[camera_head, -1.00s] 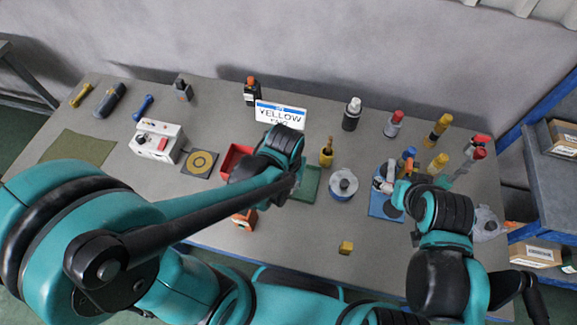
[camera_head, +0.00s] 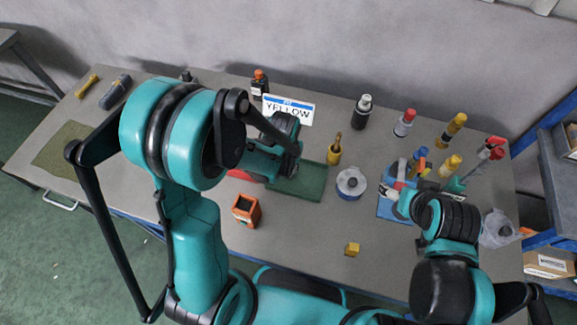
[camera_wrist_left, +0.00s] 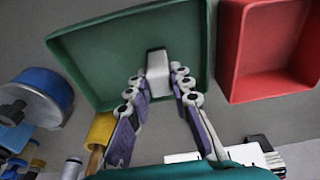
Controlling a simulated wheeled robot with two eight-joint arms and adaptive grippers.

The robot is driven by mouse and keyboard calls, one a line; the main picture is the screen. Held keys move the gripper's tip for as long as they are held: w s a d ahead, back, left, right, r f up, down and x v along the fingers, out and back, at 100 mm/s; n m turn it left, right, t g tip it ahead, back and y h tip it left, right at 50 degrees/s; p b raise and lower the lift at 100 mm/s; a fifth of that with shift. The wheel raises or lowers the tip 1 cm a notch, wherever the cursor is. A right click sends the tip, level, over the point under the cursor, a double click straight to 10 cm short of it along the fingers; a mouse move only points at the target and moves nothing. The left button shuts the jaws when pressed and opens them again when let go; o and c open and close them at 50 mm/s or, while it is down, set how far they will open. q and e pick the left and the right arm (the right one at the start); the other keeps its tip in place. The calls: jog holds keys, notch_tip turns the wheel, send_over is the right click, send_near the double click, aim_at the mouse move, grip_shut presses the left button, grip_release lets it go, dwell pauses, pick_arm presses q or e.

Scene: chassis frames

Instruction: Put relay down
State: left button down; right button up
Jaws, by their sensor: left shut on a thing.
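The relay (camera_wrist_left: 158,72), a small pale grey and white block, shows between the fingertips of my left gripper (camera_wrist_left: 158,88) in the left wrist view. The gripper is shut on it. Behind it is the green tray (camera_wrist_left: 95,50); I cannot tell whether the relay touches its floor. In the head view, the green tray (camera_head: 308,185) lies beside my left wrist, and the arm hides the relay. My right gripper (camera_head: 400,198) is over the blue mat (camera_head: 388,212) at the right; its fingers are too small to read.
A red tray (camera_wrist_left: 270,90) is beside the green one, mostly hidden by my arm in the head view. A yellow holder (camera_head: 334,157) and a round blue-and-white container (camera_head: 351,183) stand right of the green tray. An orange box (camera_head: 246,208) and yellow cube (camera_head: 352,249) are nearer.

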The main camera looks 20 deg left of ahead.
pick_arm(q)
jog(key=shift+f, duration=0.15)
jog(key=c, duration=1.4)
grip_release()
jog(key=shift+o, duration=0.2)
jog(key=shift+r, duration=0.45)
jog(key=s+a+r+t+p, duration=0.2)
jog(key=s+r, duration=0.3)
jog(key=r, duration=0.5)
jog(key=s+a+r+t+p, duration=0.1)
jog(key=s+r, duration=0.4)
jog(key=r, duration=0.6)
jog(key=shift+s+a+r+t+p, duration=0.25)
jog(key=shift+a+r+t+p, duration=0.1)
jog(key=shift+a+t, duration=0.7)
